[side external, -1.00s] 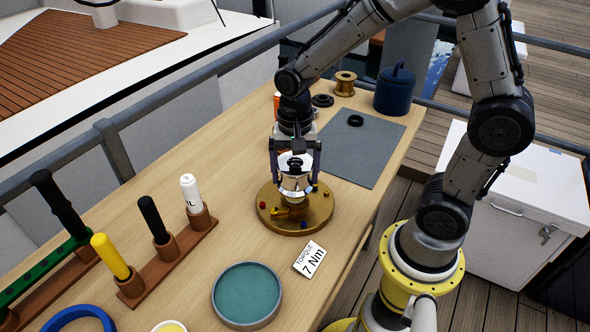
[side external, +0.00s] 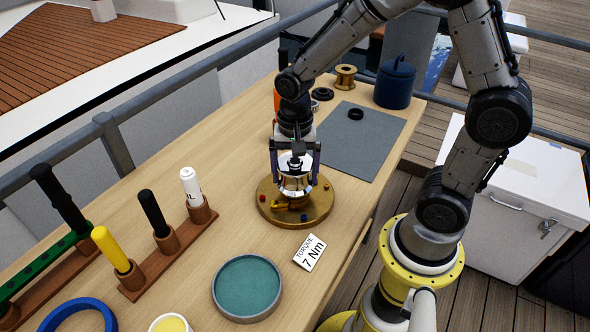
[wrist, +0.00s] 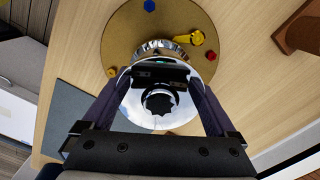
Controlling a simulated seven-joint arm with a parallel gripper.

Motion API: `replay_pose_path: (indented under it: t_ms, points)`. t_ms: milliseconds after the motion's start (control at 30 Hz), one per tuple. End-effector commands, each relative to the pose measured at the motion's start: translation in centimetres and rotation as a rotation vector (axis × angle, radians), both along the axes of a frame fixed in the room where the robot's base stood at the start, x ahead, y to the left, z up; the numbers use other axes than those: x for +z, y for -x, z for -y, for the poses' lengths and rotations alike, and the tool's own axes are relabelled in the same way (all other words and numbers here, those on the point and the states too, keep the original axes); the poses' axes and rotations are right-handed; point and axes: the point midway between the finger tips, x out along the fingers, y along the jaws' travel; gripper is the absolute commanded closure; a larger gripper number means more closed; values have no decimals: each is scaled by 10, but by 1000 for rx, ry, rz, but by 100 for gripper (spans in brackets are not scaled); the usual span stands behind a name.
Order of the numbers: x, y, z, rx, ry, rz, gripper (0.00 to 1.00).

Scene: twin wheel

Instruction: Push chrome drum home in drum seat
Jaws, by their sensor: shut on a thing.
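The chrome drum (side external: 295,181) is a shiny stepped cylinder standing over the round brass base (side external: 318,213). In the wrist view the chrome drum (wrist: 143,106) shows its bright top with a dark toothed socket in the middle. My gripper (side external: 295,172) points down with its two fingers on either side of the drum, shut on it. In the wrist view my gripper (wrist: 160,95) straddles the drum's rim. The drum seat is hidden under the drum, so I cannot tell how deep the drum sits. The drum looks about upright.
The brass base carries red, blue and yellow parts near its rim. A torque card (side external: 310,252) and teal-lined dish (side external: 247,288) lie in front. Tool handles stand in a wooden rack (side external: 170,255) at left. A grey mat (side external: 358,150) with a black ring lies behind.

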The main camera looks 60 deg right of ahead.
Motion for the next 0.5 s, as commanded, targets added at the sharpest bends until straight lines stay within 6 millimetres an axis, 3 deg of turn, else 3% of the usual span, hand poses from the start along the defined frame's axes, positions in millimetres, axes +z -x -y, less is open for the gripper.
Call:
replay_pose_path:
  t_ms: [500]
  points:
    - [-10,-1,0,0,0,4,100]
